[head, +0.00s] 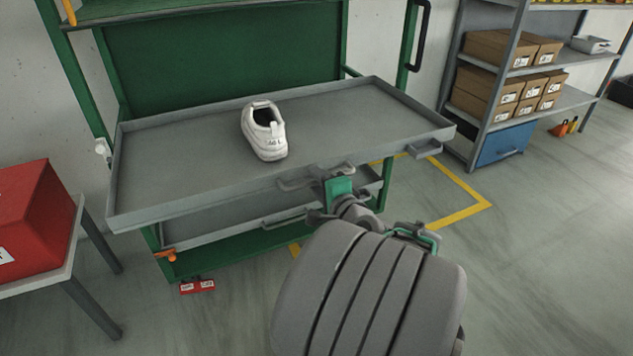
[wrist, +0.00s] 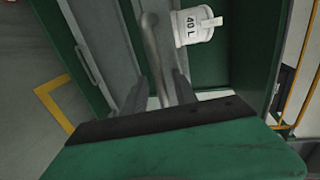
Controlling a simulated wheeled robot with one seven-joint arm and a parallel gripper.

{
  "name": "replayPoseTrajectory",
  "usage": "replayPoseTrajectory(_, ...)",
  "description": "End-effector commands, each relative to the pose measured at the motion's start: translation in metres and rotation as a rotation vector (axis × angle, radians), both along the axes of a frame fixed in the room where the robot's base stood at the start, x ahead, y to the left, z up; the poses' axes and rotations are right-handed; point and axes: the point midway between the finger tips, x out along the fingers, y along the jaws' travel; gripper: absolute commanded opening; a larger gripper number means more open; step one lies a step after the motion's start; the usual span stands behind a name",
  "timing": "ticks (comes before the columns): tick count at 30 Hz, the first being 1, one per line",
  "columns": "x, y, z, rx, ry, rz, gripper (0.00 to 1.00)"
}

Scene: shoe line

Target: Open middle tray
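The middle tray (head: 190,180) is a wide grey tray in a green rack, sticking out at the front. In the wrist view the handle bar (wrist: 150,45) runs between the two fingers (wrist: 157,90), which appear apart with gaps beside the bar. In the head view my arm hides part of the lower rack.
A lower grey tray (head: 210,230) with its own handle sits beneath, further in. A red box (head: 35,220) is on a stand at the left. A grey shelf with cardboard boxes (head: 490,90) stands at the right. The floor at the right front is free.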

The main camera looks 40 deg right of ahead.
Motion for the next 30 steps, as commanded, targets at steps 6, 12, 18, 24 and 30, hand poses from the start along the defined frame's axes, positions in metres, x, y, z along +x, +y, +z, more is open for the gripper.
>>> replayPoseTrajectory(6, 0.000, 0.000, 0.001, -0.001, -0.001, -0.001, 0.34)
replayPoseTrajectory(12, -0.023, 0.004, 0.008, 0.000, -0.001, -0.008, 0.34)
replayPoseTrajectory(18, -0.058, 0.015, 0.014, 0.001, 0.000, -0.007, 0.34)
replayPoseTrajectory(24, -0.073, 0.021, 0.016, 0.001, 0.000, -0.001, 0.34)
replayPoseTrajectory(30, -0.073, 0.022, 0.016, -0.001, 0.000, 0.001, 0.34)
